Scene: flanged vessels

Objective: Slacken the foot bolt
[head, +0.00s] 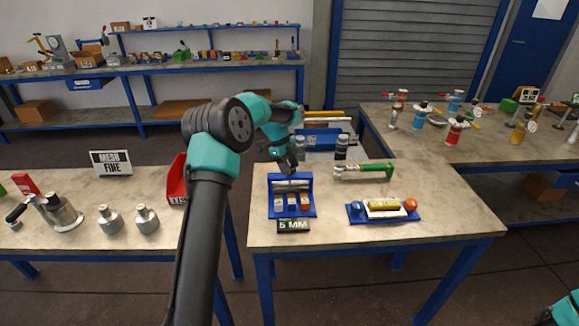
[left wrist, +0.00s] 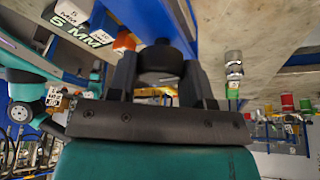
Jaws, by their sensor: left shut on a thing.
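My left gripper (head: 287,166) reaches down over the blue tool rack (head: 272,207). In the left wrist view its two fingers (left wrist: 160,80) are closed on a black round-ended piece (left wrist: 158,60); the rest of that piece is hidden. The rack holds blocks in white, blue and orange (head: 304,201) and carries a "5 MM" sign (head: 293,226) in front. A green-handled metal wrench (head: 365,172) lies to the right of the rack, apart from the gripper. I cannot pick out the foot bolt. My right gripper is not in view.
A blue tray (head: 355,215) with a yellow piece and coloured balls sits at the right. Metal vessels (head: 147,218) and a red bin (head: 176,185) are on the left table. The front tabletop is clear.

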